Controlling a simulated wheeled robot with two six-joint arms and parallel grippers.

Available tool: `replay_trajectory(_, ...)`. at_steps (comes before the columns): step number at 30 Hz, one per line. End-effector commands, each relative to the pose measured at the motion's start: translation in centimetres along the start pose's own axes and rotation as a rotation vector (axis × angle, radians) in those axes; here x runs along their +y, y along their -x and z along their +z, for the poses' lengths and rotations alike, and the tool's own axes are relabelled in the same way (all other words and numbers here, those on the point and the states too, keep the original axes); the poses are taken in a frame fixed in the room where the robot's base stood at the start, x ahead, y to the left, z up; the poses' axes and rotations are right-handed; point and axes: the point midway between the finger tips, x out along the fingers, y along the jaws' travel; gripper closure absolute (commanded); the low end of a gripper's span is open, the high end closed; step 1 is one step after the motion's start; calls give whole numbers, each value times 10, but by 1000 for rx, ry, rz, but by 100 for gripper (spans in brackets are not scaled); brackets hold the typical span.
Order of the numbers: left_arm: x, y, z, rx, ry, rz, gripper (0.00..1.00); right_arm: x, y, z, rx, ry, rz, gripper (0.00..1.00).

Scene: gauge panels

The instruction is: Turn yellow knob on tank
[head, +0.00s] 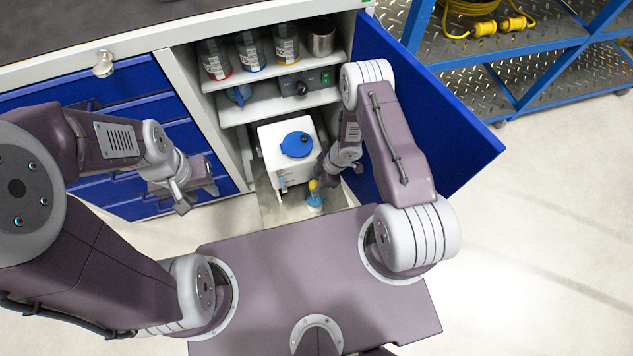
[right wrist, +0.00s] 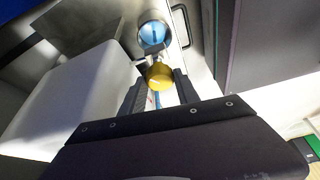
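The white tank (head: 270,135) with a blue lid (head: 297,144) stands in the cabinet's lower compartment. The yellow knob (head: 313,185) is beside the tank's front right, above a blue fitting (head: 314,202). In the right wrist view the yellow knob (right wrist: 160,77) shows at the fingertips of my right gripper (right wrist: 160,88), with the white tank (right wrist: 75,100) to its left. The two fingers are apart, one on each side of the knob; firm contact is not visible. My left gripper (head: 183,200) is empty in front of the drawers; its finger opening is unclear.
The blue cabinet door (head: 450,135) stands open to the right of my right arm. Shelves above the tank hold jars (head: 250,52), a metal cup (head: 320,38) and a device with a dial (head: 305,86). Blue drawers (head: 110,90) are at left. The floor at right is clear.

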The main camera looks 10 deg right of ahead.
Motion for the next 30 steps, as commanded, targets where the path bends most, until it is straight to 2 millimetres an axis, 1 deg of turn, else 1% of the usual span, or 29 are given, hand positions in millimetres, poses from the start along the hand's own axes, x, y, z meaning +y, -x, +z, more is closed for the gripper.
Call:
replay_trajectory(8, 0, 3, 0, 0, 0, 0, 64, -1, 1, 0, 0, -52, 19, 100)
replay_trajectory(24, 0, 24, -2, 0, 0, 0, 64, -4, 2, -1, -2, -403, 165, 100)
replay_trajectory(30, 1, 30, -3, 0, 0, 0, 64, -5, 1, -1, -2, -507, 208, 100)
